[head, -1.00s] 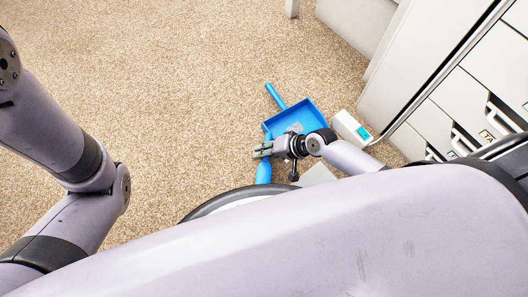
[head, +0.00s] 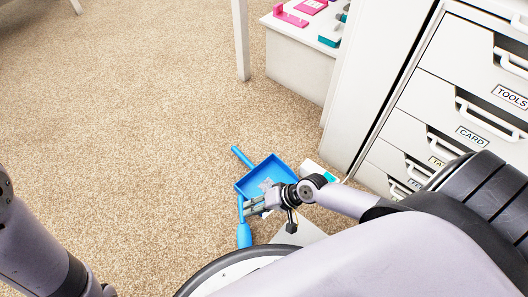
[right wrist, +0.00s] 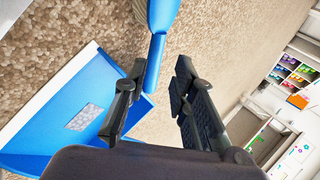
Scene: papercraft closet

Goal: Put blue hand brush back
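The blue hand brush (head: 244,236) lies on the carpet beside the blue dustpan (head: 265,174), its handle pointing towards the pan. My right gripper (head: 247,206) is low over the brush's handle. In the right wrist view, my right gripper (right wrist: 152,92) has its fingers spread apart. The brush (right wrist: 155,60) shows beyond them, its handle reaching towards the gap near the left finger; I see no grip on it. The dustpan (right wrist: 60,125) is at the left of that view, with a grey patch on it. My left arm shows at the left edge of the head view, but its gripper does not.
A white box with a teal patch (head: 318,171) and a pale flat piece (head: 298,232) lie near the dustpan. A white drawer cabinet (head: 440,105) stands at the right, a low white unit (head: 300,65) at the back. Carpet to the left is clear.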

